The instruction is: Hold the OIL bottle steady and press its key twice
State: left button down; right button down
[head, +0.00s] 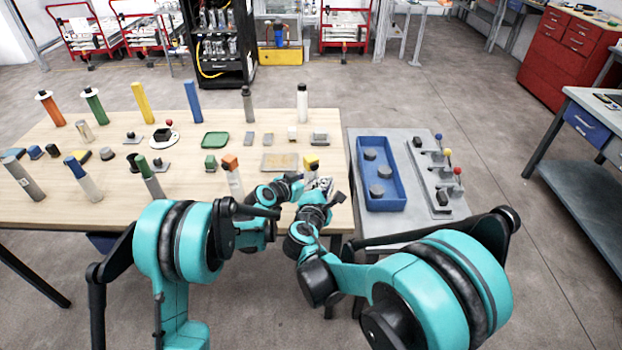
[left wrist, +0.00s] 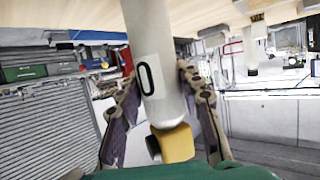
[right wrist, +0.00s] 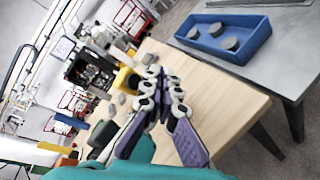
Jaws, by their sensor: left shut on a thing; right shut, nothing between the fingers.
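The bottle in my left gripper is white with a yellow head. In the left wrist view the bottle (left wrist: 155,70) hangs upside down in the picture, with an "O" visible on its label. Its yellow head (left wrist: 178,143) carries a dark key (left wrist: 153,149) on one side. My left gripper (left wrist: 160,85) is shut around the bottle's body. In the head view the yellow head (head: 311,160) shows above my left gripper (head: 296,181), and the body is largely hidden. My right gripper (right wrist: 165,80) is shut and empty, beside the yellow head (right wrist: 127,79); contact cannot be told.
An orange-topped bottle (head: 231,172) stands left of my left gripper. Several other bottles and small blocks cover the wooden table (head: 110,222). A blue tray (head: 385,207) and a lever panel (head: 430,180) are on the grey table at right.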

aim_at(318, 165)
jog(key=shift+s, duration=0.1)
jog(key=w+a, duration=0.2)
jog(key=w, duration=0.3)
jog(key=shift+w+a, duration=0.25)
jog(key=shift+a, duration=0.15)
dwell(1.6)
jog(key=shift+w+a, duration=0.2)
jog(key=shift+w, duration=0.2)
